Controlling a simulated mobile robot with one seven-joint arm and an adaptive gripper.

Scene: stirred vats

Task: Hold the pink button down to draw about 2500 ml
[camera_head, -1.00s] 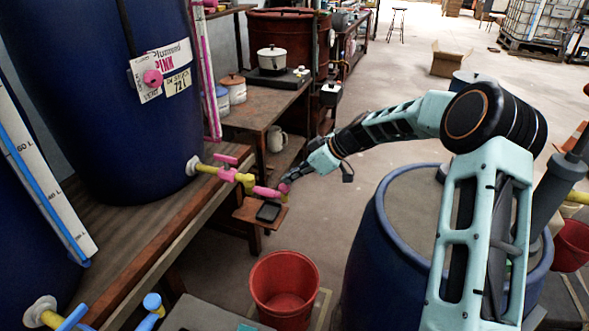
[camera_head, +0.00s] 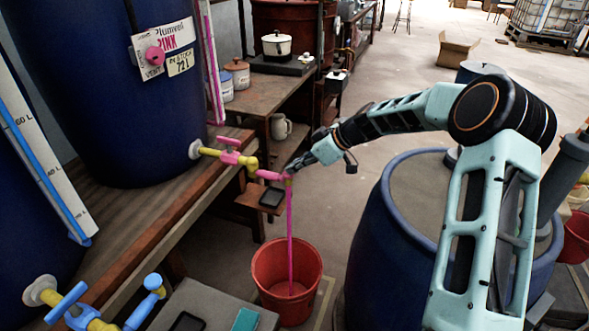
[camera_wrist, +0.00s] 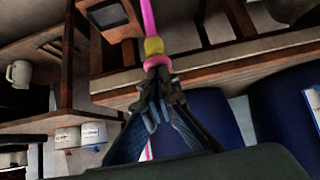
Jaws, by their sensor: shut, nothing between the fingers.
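The pink spout (camera_head: 268,175) reaches out from the pink-handled tap (camera_head: 230,154) on the blue vat (camera_head: 120,110). My gripper (camera_head: 296,167) is shut, its tips at the spout's outer end. In the wrist view my gripper (camera_wrist: 157,88) has its fingertips together against the pink fitting (camera_wrist: 157,62) beside a yellow collar (camera_wrist: 153,46). The tips hide the button, so I cannot see how far it is pressed. A pink stream (camera_head: 290,235) runs straight down from the spout into the red bucket (camera_head: 262,272); it also shows in the wrist view (camera_wrist: 148,18).
A small dark device (camera_head: 270,197) sits on a wooden shelf just below the spout. A blue-handled tap (camera_head: 70,300) is at lower left. A large blue barrel (camera_head: 375,250) stands right of the bucket.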

